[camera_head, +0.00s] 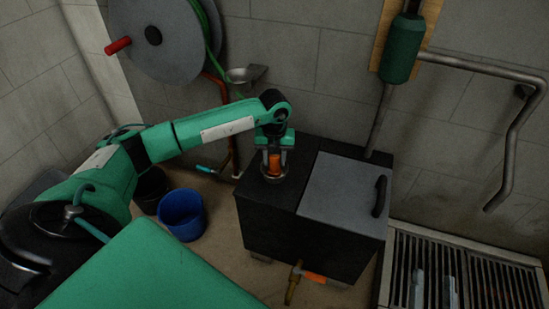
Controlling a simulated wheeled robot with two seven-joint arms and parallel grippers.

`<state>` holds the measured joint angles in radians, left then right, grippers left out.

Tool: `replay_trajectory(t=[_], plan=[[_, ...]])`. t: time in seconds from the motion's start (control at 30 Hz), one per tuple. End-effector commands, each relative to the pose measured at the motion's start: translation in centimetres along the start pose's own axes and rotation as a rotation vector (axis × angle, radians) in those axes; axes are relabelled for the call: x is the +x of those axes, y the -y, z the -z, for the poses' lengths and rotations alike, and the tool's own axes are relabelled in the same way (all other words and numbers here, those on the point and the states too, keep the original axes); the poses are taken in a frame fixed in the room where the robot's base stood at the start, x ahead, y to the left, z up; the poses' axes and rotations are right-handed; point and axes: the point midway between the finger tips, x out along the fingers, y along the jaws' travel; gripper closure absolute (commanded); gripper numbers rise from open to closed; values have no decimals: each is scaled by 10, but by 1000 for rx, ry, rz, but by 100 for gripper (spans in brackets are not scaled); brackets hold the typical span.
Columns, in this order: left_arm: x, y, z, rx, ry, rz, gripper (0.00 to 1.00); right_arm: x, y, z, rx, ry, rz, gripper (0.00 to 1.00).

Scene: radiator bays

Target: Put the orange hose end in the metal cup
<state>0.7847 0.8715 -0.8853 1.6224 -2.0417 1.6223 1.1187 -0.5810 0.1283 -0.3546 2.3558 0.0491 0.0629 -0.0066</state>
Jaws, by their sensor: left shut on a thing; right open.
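The orange hose end (274,164) is upright between the fingers of my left gripper (274,157), which is shut on it. It is over a round metal rim (272,179) on top of the black box; I cannot tell whether its lower end is inside that rim. A metal cup (239,77) is fixed to the wall by a bracket beside the hose reel, behind and left of my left gripper. It looks empty from here. My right gripper (433,290) shows as two separated grey fingers at the bottom right, open and empty over the grate.
The black box (290,228) has a grey lid (343,185) with a handle, and a brass tap low in front. The reel (165,38) carries green hose. A blue bucket (183,213) stands on the floor. Pipes run along the right wall above the floor grate (400,262).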

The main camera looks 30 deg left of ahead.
Motion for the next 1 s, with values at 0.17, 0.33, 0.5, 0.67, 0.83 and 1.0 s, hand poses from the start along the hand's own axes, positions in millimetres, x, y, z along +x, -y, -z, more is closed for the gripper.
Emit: replay_trajectory(t=[0.17,0.33,0.5,0.67,0.83,1.0], plan=[[2,0,0,0,0,0,58,1,-1,4,-3,-22,0,55],[2,0,0,0,0,0,43,1,-1,4,-3,-20,0,55],[2,0,0,0,0,0,43,1,-1,3,-3,-19,0,55],[-7,0,-1,0,2,1,43,1,0,1,0,8,0,55],[-35,0,-1,-1,3,2,43,-12,8,-29,26,171,3,55],[-72,0,-1,-1,2,1,43,-31,16,-60,52,351,9,55]])
